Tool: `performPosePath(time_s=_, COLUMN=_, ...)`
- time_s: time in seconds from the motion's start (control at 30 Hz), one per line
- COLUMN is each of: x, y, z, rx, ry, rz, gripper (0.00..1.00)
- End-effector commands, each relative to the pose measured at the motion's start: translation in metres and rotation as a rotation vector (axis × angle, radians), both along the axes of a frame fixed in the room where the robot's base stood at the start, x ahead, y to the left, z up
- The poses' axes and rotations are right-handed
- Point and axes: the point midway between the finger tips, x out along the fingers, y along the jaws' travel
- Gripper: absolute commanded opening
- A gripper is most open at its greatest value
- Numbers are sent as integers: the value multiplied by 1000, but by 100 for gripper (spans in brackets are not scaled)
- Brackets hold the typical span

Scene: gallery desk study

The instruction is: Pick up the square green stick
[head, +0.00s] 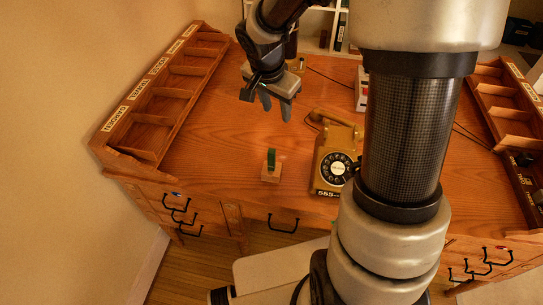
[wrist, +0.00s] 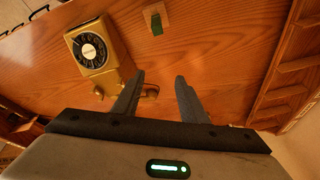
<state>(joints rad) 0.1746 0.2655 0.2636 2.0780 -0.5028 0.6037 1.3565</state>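The green stick (head: 271,158) stands upright on a small square wooden base (head: 270,174) on the desk, left of the telephone. It also shows in the wrist view as a green piece (wrist: 156,24) on its pale base near the top. My gripper (head: 266,101) is above the back part of the desk, behind the stick and apart from it. In the wrist view my gripper (wrist: 158,92) has its two fingers spread with bare desk between them, so it is open and empty.
A yellow rotary telephone (head: 336,165) stands right of the stick. Wooden racks with compartments line the desk's left (head: 165,100) and right (head: 497,100) edges. A white and red object (head: 361,88) sits behind the telephone. The desk around the stick's left is clear.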

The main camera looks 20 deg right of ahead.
Motion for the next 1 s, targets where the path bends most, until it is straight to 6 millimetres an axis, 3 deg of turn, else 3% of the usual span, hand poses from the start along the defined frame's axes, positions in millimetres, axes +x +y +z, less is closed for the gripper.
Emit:
performPosePath(time_s=0.03, x=-20, y=15, z=6, rx=-29, ry=-1, rz=102, gripper=39)
performPosePath(time_s=0.13, x=-49, y=35, z=6, rx=-75, ry=-3, rz=269, gripper=39)
performPosePath(time_s=0.33, x=-77, y=50, z=0, rx=-116, ry=-1, rz=426, gripper=39)
performPosePath(time_s=0.47, x=-73, y=48, z=-18, rx=-118, ry=2, rz=435, gripper=39)
performPosePath(time_s=0.8, x=-48, y=35, z=-87, rx=-116, ry=3, rz=431, gripper=39)
performPosePath(time_s=1.0, x=-38, y=31, z=-109, rx=-116, ry=1, rz=430, gripper=39)
